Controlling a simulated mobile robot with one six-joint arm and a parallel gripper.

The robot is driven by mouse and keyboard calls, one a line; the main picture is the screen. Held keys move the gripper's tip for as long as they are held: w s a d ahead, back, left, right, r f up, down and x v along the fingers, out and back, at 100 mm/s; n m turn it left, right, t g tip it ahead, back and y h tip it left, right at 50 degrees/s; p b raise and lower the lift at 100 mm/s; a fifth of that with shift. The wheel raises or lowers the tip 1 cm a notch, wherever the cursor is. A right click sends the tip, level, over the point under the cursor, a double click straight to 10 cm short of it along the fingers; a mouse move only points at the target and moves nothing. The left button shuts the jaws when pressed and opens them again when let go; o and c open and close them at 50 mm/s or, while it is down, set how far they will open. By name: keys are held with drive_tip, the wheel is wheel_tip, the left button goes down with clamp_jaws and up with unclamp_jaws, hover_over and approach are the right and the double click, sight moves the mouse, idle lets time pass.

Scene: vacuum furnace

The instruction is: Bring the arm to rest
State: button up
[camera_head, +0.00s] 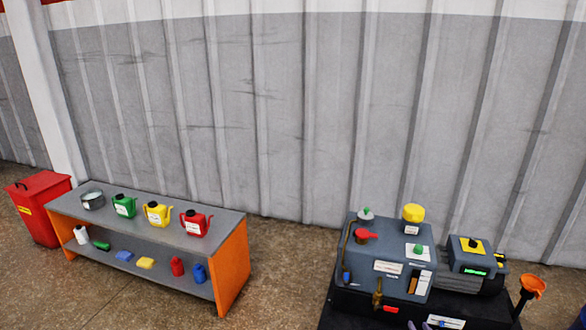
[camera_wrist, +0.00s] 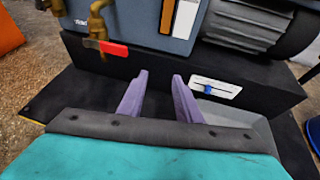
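My gripper (camera_wrist: 161,78) shows in the wrist view with two purple fingers apart and nothing between them. It is in front of the black base (camera_wrist: 120,85) of the pump machine, near a white panel with a blue slider (camera_wrist: 215,89). A brass tap with a red handle (camera_wrist: 104,46) is up and to the left of the fingers. In the head view the pump machine (camera_head: 390,258) stands at the lower right. A small purple part, likely a fingertip of my gripper, shows at the bottom edge there; the rest of my arm is out of that view.
A grey bench with orange sides (camera_head: 234,268) holds a pot (camera_head: 92,200), green (camera_head: 124,206), yellow (camera_head: 157,213) and red (camera_head: 195,223) cans, with small bottles and cloths below. A red bin (camera_head: 40,207) stands left. An orange funnel (camera_head: 533,286) is right. Floor between bench and machine is clear.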

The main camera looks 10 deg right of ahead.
drive_tip(key=w+a+r+n+y+p, duration=0.2)
drive_tip(key=w+a+p, duration=0.1)
drive_tip(key=a, duration=0.5)
drive_tip(key=w+a+r+n+y+p, duration=0.2)
drive_tip(key=a+n+p, duration=0.15)
drive_tip(key=a, duration=0.45)
drive_tip(key=w+a+r+n+y+p, duration=0.2)
drive_tip(key=w+a+r+p, duration=0.15)
drive_tip(key=a, duration=0.45)
drive_tip(key=s+a+r+n+g+y+p, duration=0.1)
drive_tip(key=s+a+n+g+y+p, duration=0.25)
drive_tip(key=a, duration=0.75)
drive_tip(key=s+a+r+n+g+y+p, duration=0.15)
drive_tip(key=s+a+n+p, duration=0.25)
drive_tip(key=a+n+p, duration=0.45)
drive_tip(key=s+a+n+g+p, duration=0.3)
drive_tip(key=s+a+n+g, duration=0.55)
drive_tip(key=s, duration=0.55)
drive_tip(key=s+d+n+g+h, duration=0.4)
drive_tip(key=s+d+n+h, duration=0.2)
drive_tip(key=s+d+n, duration=0.3)
drive_tip(key=s+r+n, duration=0.1)
drive_tip(key=s+n, duration=0.2)
drive_tip(key=shift+s+p, duration=0.3)
drive_tip(key=shift+p, duration=0.05)
